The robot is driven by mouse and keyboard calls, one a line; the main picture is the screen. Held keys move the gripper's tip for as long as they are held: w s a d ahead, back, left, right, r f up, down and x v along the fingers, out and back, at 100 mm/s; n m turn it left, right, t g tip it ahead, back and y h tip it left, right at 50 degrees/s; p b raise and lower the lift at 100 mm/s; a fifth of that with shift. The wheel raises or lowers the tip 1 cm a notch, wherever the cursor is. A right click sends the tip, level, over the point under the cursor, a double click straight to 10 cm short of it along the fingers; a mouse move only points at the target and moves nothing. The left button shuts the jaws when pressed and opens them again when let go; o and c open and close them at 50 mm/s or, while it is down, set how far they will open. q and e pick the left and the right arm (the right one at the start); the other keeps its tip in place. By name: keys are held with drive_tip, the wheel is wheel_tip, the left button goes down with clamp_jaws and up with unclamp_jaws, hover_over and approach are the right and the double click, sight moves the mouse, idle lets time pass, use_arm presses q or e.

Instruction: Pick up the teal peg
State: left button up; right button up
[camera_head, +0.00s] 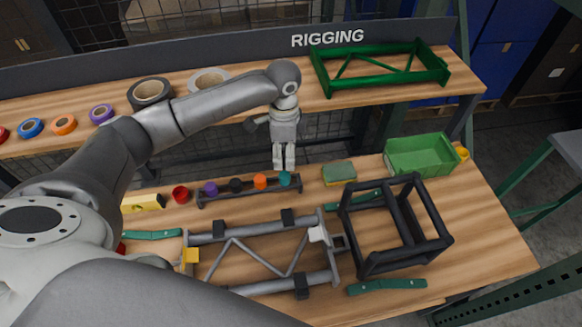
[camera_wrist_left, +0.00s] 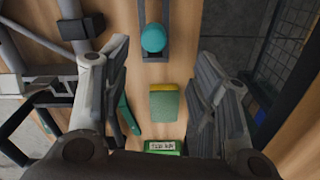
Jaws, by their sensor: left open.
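The teal peg (camera_head: 285,179) stands upright at the right end of a dark rack (camera_head: 239,191), in line with orange, black and purple pegs. In the left wrist view the teal peg (camera_wrist_left: 153,38) shows its round top, with the rack (camera_wrist_left: 154,10) behind it. My left gripper (camera_head: 284,164) is open, pointing down just above the teal peg in the head view. In the left wrist view its two fingers (camera_wrist_left: 161,50) are spread wide, with the peg ahead between them and nothing held. My right gripper is not in view.
A green and yellow sponge (camera_head: 339,173) and a green bin (camera_head: 420,154) lie right of the rack. A black cube frame (camera_head: 358,236) and a grey truss frame (camera_head: 262,289) stand in front. A raised shelf (camera_head: 230,87) with tape rolls runs behind.

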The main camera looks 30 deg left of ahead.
sight(286, 174)
use_arm(q)
drive_tip(key=shift+s+f, duration=0.2)
drive_tip(key=shift+f, duration=0.45)
drive_tip(key=shift+s+f, duration=0.2)
drive_tip(key=shift+f, duration=0.8)
drive_tip(key=shift+f+p, duration=0.3)
drive_tip(key=f+p, duration=0.1)
drive_tip(key=f, duration=0.3)
drive_tip(key=shift+d+f+p, duration=0.2)
drive_tip(key=shift+p, duration=0.15)
drive_tip(key=shift+s+f, duration=0.1)
drive_tip(key=shift+f, duration=0.3)
drive_tip(key=shift+c, duration=0.4)
drive_tip(key=c, duration=1.1)
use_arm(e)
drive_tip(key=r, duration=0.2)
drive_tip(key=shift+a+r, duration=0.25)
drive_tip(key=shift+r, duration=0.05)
